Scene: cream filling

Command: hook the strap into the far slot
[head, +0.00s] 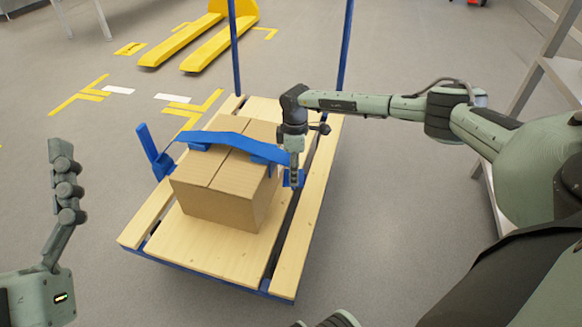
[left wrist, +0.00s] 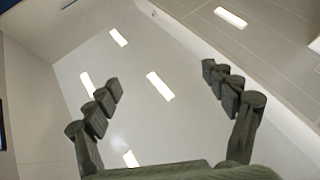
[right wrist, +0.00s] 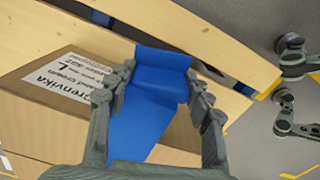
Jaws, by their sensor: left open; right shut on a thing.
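The blue strap (head: 228,140) runs across the top of a cardboard box (head: 225,185) on a wooden-decked cart (head: 200,250). My right gripper (head: 294,180) is shut on the strap's right end, beside the box and low over the gap between deck boards. In the right wrist view the strap (right wrist: 145,125) rises between the fingers to a wider blue end piece (right wrist: 160,72). I cannot tell whether this end touches the deck, and no slot shows clearly. My left gripper (head: 68,180) is open and empty, left of the cart; the left wrist view shows its spread fingers (left wrist: 165,100) against the ceiling.
A short blue upright (head: 153,150) stands at the cart's left side. Two tall blue posts (head: 234,45) rise at its far end. A yellow pallet jack (head: 205,40) stands behind. Grey shelving (head: 545,75) is at the right. The floor around the cart is clear.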

